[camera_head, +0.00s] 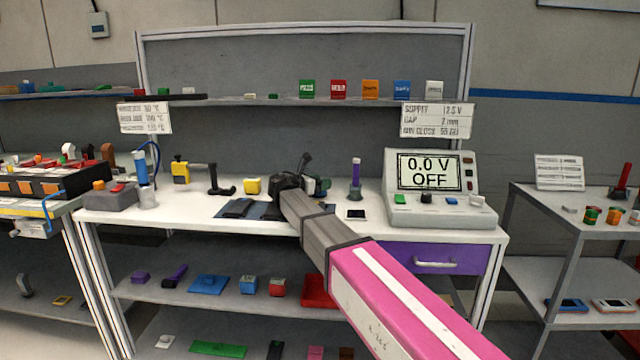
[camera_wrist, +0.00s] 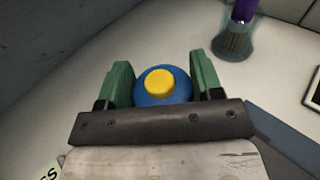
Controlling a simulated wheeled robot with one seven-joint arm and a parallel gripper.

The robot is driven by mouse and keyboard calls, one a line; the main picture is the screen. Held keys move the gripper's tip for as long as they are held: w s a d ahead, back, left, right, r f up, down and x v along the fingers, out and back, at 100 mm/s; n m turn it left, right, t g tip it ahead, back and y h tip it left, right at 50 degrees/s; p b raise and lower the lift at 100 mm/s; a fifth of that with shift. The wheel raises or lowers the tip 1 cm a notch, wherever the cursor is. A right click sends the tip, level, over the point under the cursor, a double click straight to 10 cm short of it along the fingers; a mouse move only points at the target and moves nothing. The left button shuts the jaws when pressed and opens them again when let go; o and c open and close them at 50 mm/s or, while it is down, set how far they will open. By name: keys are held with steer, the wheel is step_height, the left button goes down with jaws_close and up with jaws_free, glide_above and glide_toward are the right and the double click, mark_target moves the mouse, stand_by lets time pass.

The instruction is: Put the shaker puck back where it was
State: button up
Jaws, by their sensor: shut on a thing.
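In the wrist view, my gripper (camera_wrist: 161,68) has its two green fingers on either side of a round blue piece with a yellow top (camera_wrist: 160,83), which looks like the shaker puck. The fingers are shut on it. Whether it rests on the white bench or hangs just above it, I cannot tell. In the head view, my gripper (camera_head: 318,186) is over the middle of the white bench top (camera_head: 205,222), and my own wrist hides the puck there.
A purple-handled brush (camera_head: 355,182) stands right of my gripper, with a phone-like slab (camera_head: 356,214) in front. A meter reading 0.0 V OFF (camera_head: 432,172) is farther right. A blue-grey mat (camera_head: 267,211) lies nearby.

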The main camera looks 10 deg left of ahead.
steer(key=shift+f, duration=0.1)
steer(key=o, duration=1)
steer(key=shift+o, duration=0.2)
steer(key=v, duration=1.2)
steer(key=shift+s+r, duration=0.1)
steer(key=shift+r, duration=0.15)
